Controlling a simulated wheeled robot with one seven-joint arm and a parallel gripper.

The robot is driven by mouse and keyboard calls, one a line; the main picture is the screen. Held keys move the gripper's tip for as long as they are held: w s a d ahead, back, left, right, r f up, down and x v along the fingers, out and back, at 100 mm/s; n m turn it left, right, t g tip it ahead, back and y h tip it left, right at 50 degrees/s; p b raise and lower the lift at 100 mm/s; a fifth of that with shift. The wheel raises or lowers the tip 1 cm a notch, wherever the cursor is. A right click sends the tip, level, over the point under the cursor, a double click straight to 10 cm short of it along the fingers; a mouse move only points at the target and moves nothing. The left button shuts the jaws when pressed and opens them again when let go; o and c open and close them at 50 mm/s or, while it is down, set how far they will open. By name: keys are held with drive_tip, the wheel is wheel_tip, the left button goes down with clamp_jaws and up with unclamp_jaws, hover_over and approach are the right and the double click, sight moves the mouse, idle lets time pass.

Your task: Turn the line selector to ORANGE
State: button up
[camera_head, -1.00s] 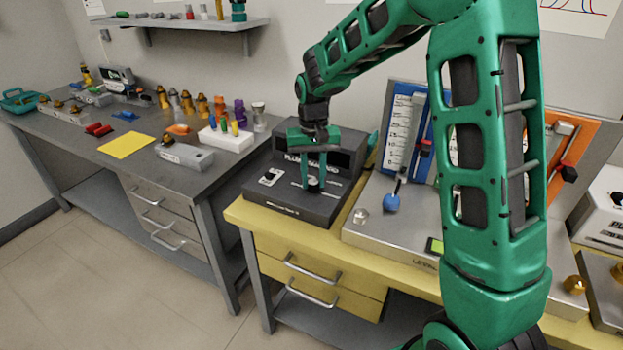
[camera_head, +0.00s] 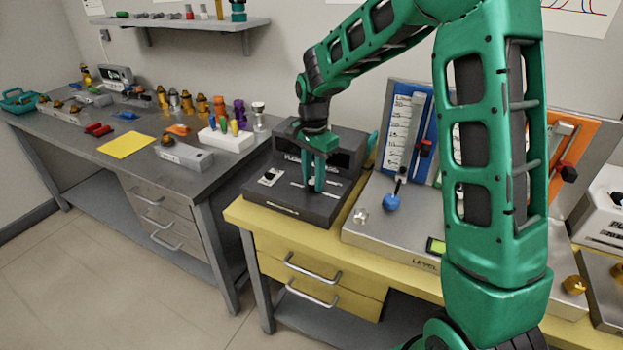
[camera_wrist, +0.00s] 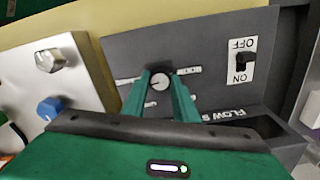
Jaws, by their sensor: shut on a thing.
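A dark box (camera_head: 289,205) with a round selector knob stands at the left end of the yellow bench. My gripper (camera_head: 318,187) points down at the box, and its fingers hide the knob in the head view. In the wrist view the knob (camera_wrist: 160,81) sits between the two fingertips, which are shut on it. A pale pointer mark shows on the knob's top. Small white label plates (camera_wrist: 187,71) lie around it, too small to read. Which line the pointer faces I cannot tell.
The box has an ON/OFF switch (camera_wrist: 241,61) beside the knob. A silver level panel (camera_head: 395,235) with a blue knob (camera_head: 391,203) stands to the right. A grey bench (camera_head: 75,135) with figurines and a yellow sheet (camera_head: 127,145) is at left.

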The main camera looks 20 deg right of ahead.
sight(313, 181)
drive_tip(key=shift+w+r+m, duration=0.2)
drive_tip(key=shift+w+m, duration=0.05)
drive_tip(key=shift+m, duration=0.45)
drive_tip(key=shift+d, duration=0.1)
drive_tip(key=o, duration=0.8)
drive_tip(key=shift+o, duration=1.3)
drive_tip(key=shift+s+f, duration=0.1)
wheel_tip(313, 181, up, 11)
drive_tip(key=shift+f, duration=0.15)
